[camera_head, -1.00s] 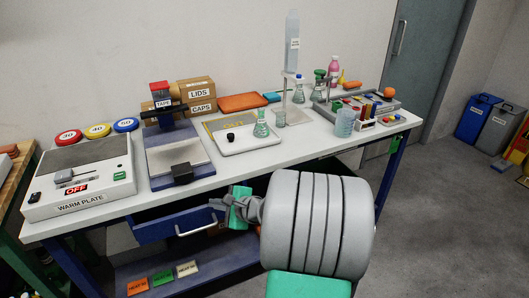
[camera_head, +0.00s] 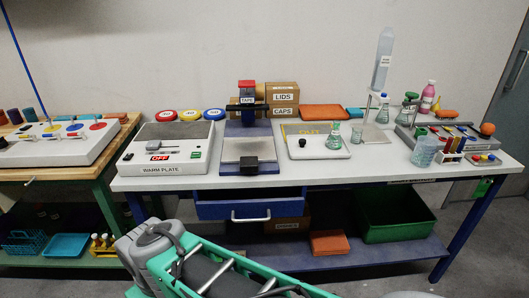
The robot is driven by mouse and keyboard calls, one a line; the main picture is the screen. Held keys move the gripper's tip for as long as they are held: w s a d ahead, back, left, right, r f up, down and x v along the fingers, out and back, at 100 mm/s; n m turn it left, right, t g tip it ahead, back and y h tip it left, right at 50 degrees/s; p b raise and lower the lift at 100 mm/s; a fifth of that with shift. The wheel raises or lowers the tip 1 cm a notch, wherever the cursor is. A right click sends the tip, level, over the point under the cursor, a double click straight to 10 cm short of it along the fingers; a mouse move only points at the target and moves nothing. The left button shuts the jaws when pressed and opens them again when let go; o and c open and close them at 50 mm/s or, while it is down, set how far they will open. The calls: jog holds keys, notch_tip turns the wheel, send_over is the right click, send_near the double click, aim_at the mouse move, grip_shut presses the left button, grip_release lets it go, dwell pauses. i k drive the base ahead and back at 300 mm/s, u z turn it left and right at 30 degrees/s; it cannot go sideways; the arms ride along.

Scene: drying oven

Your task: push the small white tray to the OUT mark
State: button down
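A small white tray (camera_head: 332,153) lies flat on the white bench, right of the middle. My arm crosses the bottom of the view, in front of and below the bench; my gripper is not visible.
A blue-based press (camera_head: 249,146) and a warm plate (camera_head: 168,149) stand left of the tray. A beaker (camera_head: 357,133) and clamp stand (camera_head: 376,136) are close on its right. A blue drawer (camera_head: 250,206) below the bench front is partly open.

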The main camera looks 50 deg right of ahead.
aim_at(315, 148)
jog(key=u, duration=2.5)
jog(key=k, duration=1.4)
jog(key=z, duration=1.65)
jog(key=i, duration=0.5)
jog(key=u, duration=0.05)
